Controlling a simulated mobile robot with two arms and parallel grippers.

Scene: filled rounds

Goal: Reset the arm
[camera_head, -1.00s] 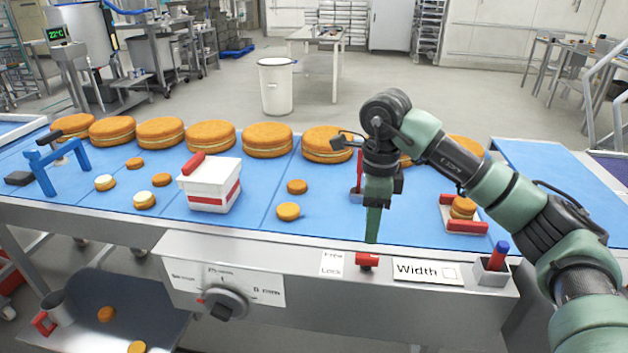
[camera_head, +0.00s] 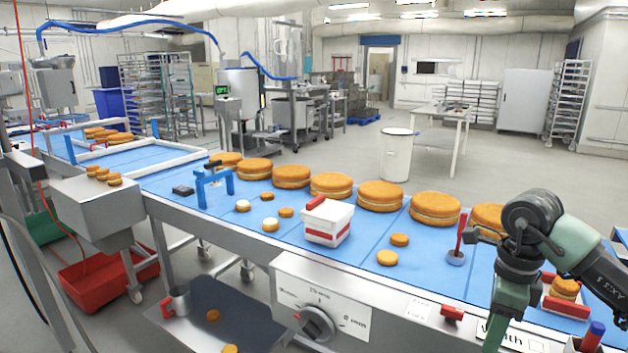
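My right arm comes in from the right edge in the head view. Its gripper (camera_head: 505,318) points down in front of the blue conveyor's near edge, at the right. From this side I cannot tell whether its fingers are apart, and I see nothing held in it. A red-handled tool on a round base (camera_head: 457,256) stands on the belt just left of the arm. My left arm and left gripper are not in view.
Large filled rounds (camera_head: 380,196) line the far side of the belt (camera_head: 365,275). A white box with red trim (camera_head: 328,222), a blue frame (camera_head: 214,188) and small rounds (camera_head: 387,257) sit nearer. A dial panel (camera_head: 318,322) faces me. Red bins (camera_head: 105,280) stand lower left.

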